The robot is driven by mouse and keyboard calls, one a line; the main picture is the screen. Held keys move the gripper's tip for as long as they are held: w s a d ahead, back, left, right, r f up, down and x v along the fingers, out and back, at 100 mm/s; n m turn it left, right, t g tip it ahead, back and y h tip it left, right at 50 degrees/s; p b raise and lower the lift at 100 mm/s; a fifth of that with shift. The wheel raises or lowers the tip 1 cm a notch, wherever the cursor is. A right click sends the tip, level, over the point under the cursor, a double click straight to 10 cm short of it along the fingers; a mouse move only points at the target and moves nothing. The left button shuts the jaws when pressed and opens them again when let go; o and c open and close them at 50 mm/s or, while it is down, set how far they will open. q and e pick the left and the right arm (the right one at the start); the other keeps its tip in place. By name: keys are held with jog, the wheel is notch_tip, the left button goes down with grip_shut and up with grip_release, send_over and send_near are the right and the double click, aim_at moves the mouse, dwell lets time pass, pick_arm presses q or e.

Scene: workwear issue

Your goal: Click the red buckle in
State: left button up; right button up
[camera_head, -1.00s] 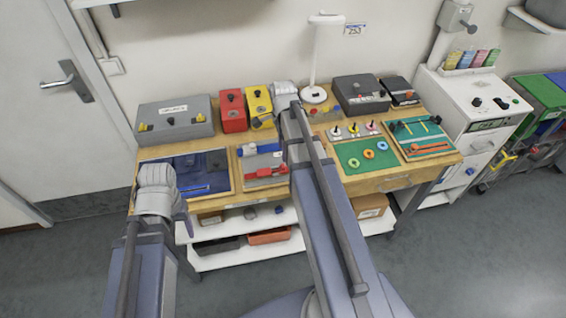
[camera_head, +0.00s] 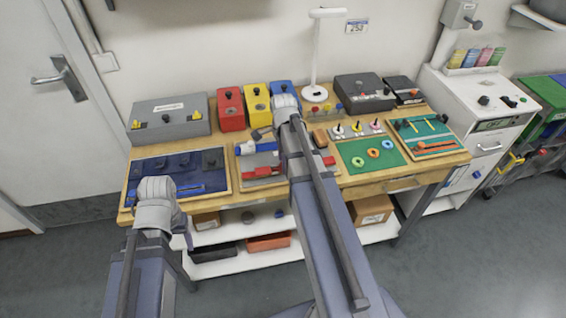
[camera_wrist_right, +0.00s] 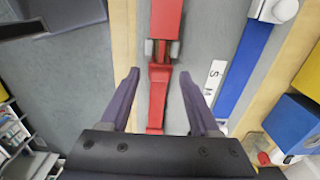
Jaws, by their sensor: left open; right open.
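The red buckle lies on a grey board (camera_head: 250,178) on the wooden table, partly hidden by my right arm in the head view. Its left red part (camera_head: 262,171) and a red piece on the right (camera_head: 328,160) show on either side. In the right wrist view a wide red piece (camera_wrist_right: 166,18) meets a narrower red piece (camera_wrist_right: 157,85) at grey side clips. My right gripper (camera_wrist_right: 159,74) is open, its fingers on either side of the narrower piece, apparently apart from it. My left gripper (camera_head: 156,190) is open, above the blue mat's front edge; its fingertips are hard to see.
A blue strap (camera_wrist_right: 243,68) with a white fitting (camera_wrist_right: 280,9) runs beside the red one. Red (camera_head: 231,108), yellow (camera_head: 257,103) and blue boxes stand behind. A blue mat (camera_head: 200,178) is left, a green mat (camera_head: 368,160) right. A white lamp (camera_head: 315,95) stands behind.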

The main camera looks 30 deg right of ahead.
grip_shut()
dwell(0.4)
dwell(0.9)
